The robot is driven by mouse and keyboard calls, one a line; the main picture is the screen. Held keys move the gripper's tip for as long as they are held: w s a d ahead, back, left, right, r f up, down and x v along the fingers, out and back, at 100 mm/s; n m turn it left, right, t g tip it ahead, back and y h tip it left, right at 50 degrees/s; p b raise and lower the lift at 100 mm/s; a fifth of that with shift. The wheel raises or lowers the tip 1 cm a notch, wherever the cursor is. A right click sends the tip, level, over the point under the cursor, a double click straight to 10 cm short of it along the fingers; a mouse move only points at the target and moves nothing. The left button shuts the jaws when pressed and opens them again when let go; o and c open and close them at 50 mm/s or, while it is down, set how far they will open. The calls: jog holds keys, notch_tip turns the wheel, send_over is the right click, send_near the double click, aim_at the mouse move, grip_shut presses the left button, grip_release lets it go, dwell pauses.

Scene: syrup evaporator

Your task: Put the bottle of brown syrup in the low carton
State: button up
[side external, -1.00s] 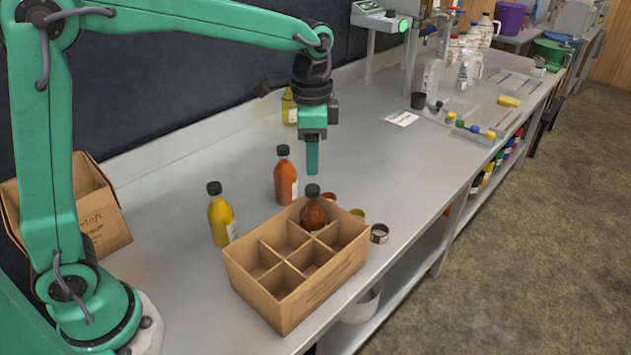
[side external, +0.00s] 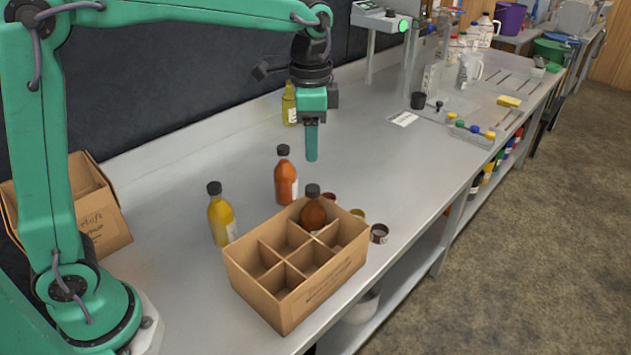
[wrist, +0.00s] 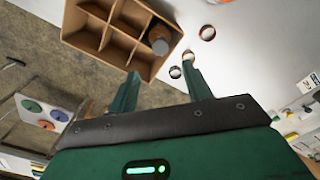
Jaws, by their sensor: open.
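The bottle of brown syrup (side external: 313,215), dark-capped, stands upright in the low carton (side external: 318,292), in the far back compartment as the side view shows it. The carton is open-topped brown cardboard split into several compartments; the others look empty. In the wrist view the bottle (wrist: 159,38) shows from above inside the carton (wrist: 83,42). My gripper (side external: 311,157) is up in the air above and behind the carton, clear of the bottle. In the wrist view its two fingers (wrist: 161,75) are apart with nothing between them.
An orange-red bottle (side external: 286,180) and a yellow bottle (side external: 220,218) stand behind the carton. Another yellow bottle (side external: 290,106) is near the wall. Rings (side external: 379,233) lie beside the carton. A taller carton (side external: 100,222) is at left. The bench middle is clear.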

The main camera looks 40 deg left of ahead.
jog(key=s+a+n+t, duration=0.2)
jog(key=s+a+n, duration=0.2)
jog(key=s, duration=0.6)
jog(key=s+a+n+t, duration=0.3)
jog(key=s+a+n, duration=0.1)
jog(key=s, duration=0.6)
jog(key=shift+a+f+n+t, duration=0.2)
jog(key=shift+f+n+t, duration=0.1)
jog(key=shift+n, duration=0.2)
